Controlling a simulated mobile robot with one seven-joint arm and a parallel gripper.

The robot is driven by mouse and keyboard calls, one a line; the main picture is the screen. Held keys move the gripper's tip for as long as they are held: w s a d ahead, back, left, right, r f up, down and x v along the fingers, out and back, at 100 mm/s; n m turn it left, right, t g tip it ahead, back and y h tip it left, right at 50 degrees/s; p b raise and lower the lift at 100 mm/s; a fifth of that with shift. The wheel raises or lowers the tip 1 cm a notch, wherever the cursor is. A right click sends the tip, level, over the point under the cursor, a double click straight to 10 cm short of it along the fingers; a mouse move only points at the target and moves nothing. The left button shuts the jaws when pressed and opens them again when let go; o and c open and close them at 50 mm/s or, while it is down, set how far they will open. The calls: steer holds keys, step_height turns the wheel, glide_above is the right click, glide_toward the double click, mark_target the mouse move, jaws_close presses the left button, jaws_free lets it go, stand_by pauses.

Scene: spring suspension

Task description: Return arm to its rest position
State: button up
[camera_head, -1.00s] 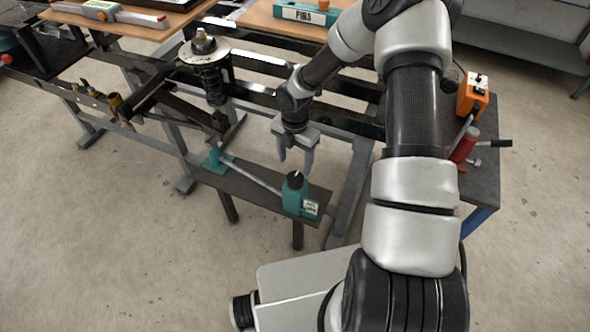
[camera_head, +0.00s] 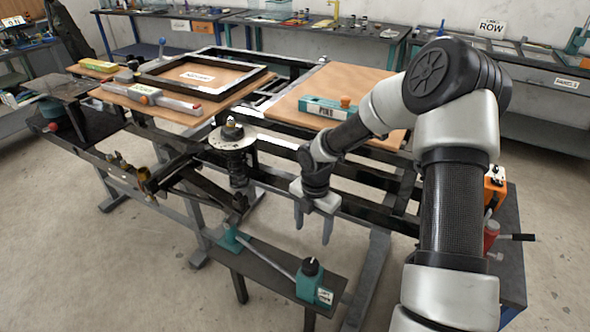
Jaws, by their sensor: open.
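My gripper (camera_head: 313,228) hangs at the end of my arm (camera_head: 345,138), fingers pointing down. It is open and I see nothing between its fingers. It appears above and behind the teal bottle-like tool with a black cap (camera_head: 311,282), apart from it. My arm comes in from the right side of the picture, bent at a large black joint, and hides part of the frame behind it. The spring strut (camera_head: 235,160) with a pale top plate stands upright on the black frame, left of my gripper.
A low dark bench (camera_head: 262,268) bears the teal tool and a grey bar. A wooden board (camera_head: 380,90) carries a teal PINS box (camera_head: 327,108). A side cart (camera_head: 512,245) with orange and red items stands at right. Floor at lower left (camera_head: 90,280) is clear.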

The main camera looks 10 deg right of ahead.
steer(key=s+d+r+m+t+h+p, duration=0.1)
steer(key=s+r+m+p, duration=0.2)
steer(key=r, duration=0.6)
steer(key=s+d+r+m+t+h+p, duration=0.1)
steer(key=s+d+r+m, duration=0.15)
steer(key=r+m, duration=0.55)
steer(key=s+r+m+t+h+p, duration=0.15)
steer(key=s+r, duration=0.25)
steer(key=r, duration=0.7)
steer(key=s+a+r+m+t+y+p, duration=0.2)
steer(key=s+r+m+y+p, duration=0.1)
steer(key=s+r+m, duration=1)
steer(key=shift+s+a+m+p, duration=0.4)
steer(key=shift+s+m+p, duration=0.2)
steer(key=shift+s+m, duration=0.1)
steer(key=shift+r+y, duration=0.1)
steer(key=shift+y, duration=0.15)
